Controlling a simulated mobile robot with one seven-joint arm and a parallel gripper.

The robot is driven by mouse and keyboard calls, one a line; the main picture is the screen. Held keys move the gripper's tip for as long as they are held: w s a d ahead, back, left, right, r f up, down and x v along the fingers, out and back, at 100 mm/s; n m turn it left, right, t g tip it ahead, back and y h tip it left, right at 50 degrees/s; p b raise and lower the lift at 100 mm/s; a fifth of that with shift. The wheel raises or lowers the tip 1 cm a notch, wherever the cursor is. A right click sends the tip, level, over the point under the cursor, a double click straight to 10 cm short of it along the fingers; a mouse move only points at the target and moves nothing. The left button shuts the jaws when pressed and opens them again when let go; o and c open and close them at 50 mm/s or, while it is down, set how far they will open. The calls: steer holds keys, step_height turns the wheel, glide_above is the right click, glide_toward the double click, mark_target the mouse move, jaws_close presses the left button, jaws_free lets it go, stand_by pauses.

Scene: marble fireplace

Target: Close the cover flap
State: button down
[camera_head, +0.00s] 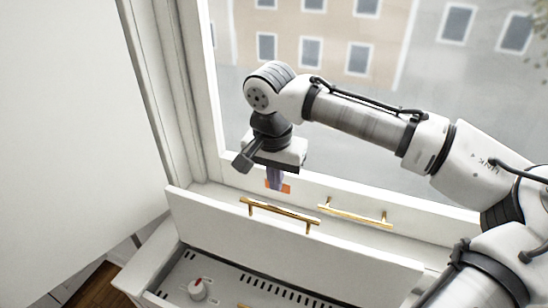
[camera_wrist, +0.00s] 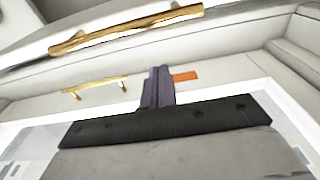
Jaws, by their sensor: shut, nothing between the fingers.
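The cover flap (camera_head: 215,213) is a long white panel with a gold bar handle (camera_head: 280,210). It stands raised, tilted up, along the back of an open white compartment (camera_head: 150,262). My gripper (camera_head: 275,186) is shut and empty, its dark purple fingers pointing down just above and behind the flap's upper edge, apart from the gold handle in the picture. In the wrist view the shut fingers (camera_wrist: 158,72) show beside a small orange piece (camera_wrist: 185,76), with the large gold handle (camera_wrist: 125,28) beyond them. Contact with the flap cannot be told.
A second gold handle (camera_head: 355,215) is behind the flap, below the window. A window frame (camera_head: 215,120) stands close behind my gripper. A white wall (camera_head: 70,120) is at left.

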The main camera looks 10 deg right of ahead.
steer(key=shift+s+a+f+p, duration=0.1)
steer(key=shift+s+a+p, duration=0.25)
steer(key=shift+s+a, duration=0.35)
steer(key=shift+s+a+f+p, duration=0.1)
steer(key=shift+s+a+p, duration=0.25)
steer(key=shift+s, duration=0.5)
steer(key=shift+s, duration=0.15)
